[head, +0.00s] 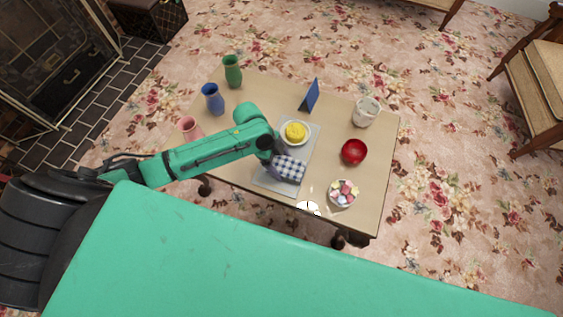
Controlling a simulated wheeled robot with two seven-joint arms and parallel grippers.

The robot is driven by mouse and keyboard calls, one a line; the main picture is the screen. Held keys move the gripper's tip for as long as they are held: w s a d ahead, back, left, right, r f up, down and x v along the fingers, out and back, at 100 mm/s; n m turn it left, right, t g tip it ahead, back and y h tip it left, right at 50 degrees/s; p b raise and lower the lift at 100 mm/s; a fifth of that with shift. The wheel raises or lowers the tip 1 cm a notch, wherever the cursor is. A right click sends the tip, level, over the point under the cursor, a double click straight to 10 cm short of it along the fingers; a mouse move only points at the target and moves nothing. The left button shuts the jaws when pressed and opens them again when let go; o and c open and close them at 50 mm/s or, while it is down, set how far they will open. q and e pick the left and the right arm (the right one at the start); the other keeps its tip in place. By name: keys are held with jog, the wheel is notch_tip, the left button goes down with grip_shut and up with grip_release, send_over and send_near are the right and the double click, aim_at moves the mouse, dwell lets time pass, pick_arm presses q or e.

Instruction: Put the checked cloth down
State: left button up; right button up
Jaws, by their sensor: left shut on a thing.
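The checked cloth (290,170), dark blue and white, is bunched at the end of my left arm. My left gripper (279,158) is shut on it, over the grey mat (266,183) on the table. The wrist hides most of the fingers. I cannot tell whether the cloth touches the mat. My right gripper is not in view.
On the table (345,105) stand a plate with a yellow thing (295,131), a red bowl (354,151), a bowl of colored pieces (343,193), a white pot (366,112), a blue card (310,95), and green (233,71), blue (213,99) and pink (190,129) vases.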

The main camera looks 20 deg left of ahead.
aim_at(282, 163)
pick_arm(q)
jog(key=shift+f, duration=0.2)
jog(key=o, duration=1.1)
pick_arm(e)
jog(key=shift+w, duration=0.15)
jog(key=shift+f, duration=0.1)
pick_arm(q)
jog(key=shift+b, duration=0.3)
jog(key=shift+f+b, duration=0.15)
jog(key=shift+b, duration=0.15)
jog(key=p+v, duration=0.1)
jog(key=v, duration=0.2)
jog(key=p+v, duration=0.1)
jog(key=v, duration=0.2)
jog(key=shift+w+d, duration=0.1)
jog(key=shift+w, duration=0.15)
jog(key=p+v, duration=0.1)
jog(key=v, duration=0.8)
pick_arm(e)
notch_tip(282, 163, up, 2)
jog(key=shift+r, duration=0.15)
